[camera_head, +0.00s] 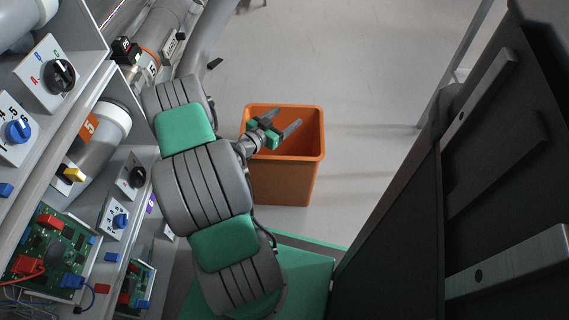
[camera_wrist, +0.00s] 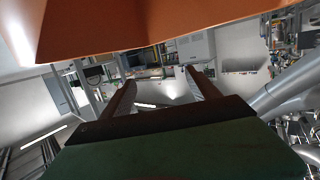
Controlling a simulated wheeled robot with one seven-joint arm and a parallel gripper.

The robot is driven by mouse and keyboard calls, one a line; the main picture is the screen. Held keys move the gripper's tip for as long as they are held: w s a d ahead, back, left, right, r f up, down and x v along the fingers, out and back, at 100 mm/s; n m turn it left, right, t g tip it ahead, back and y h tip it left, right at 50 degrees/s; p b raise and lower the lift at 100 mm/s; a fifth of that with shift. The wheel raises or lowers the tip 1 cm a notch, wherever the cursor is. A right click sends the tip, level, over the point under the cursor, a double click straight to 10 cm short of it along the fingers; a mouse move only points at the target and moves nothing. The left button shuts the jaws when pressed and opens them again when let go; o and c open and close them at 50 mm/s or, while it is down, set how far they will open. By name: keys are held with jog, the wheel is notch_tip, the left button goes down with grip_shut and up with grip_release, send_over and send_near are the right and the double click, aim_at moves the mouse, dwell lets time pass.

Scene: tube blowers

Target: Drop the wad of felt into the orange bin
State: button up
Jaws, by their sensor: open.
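The orange bin (camera_head: 283,186) stands on the floor in the upper middle of the head view, with its top open. My gripper (camera_head: 286,117) is at the bin's mouth in that view, its two fingers spread apart; I cannot tell its exact height against the rim. In the wrist view my gripper (camera_wrist: 158,76) shows open, with nothing between the fingers. An orange surface, likely the bin (camera_wrist: 150,22), fills the top of that view. I see no wad of felt in either view; part of the bin's inside is hidden by my gripper and by its own front wall.
Panels with knobs (camera_head: 60,75) and circuit boards (camera_head: 50,252) line the left, beside large grey tubes (camera_head: 205,45). A dark cabinet-like structure (camera_head: 490,170) stands at the right. The floor (camera_head: 370,130) right of the bin is clear.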

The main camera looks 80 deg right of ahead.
jog(key=p+v, duration=0.2)
jog(key=v, duration=0.5)
jog(key=shift+w+a+r, duration=0.15)
jog(key=shift+a, duration=0.2)
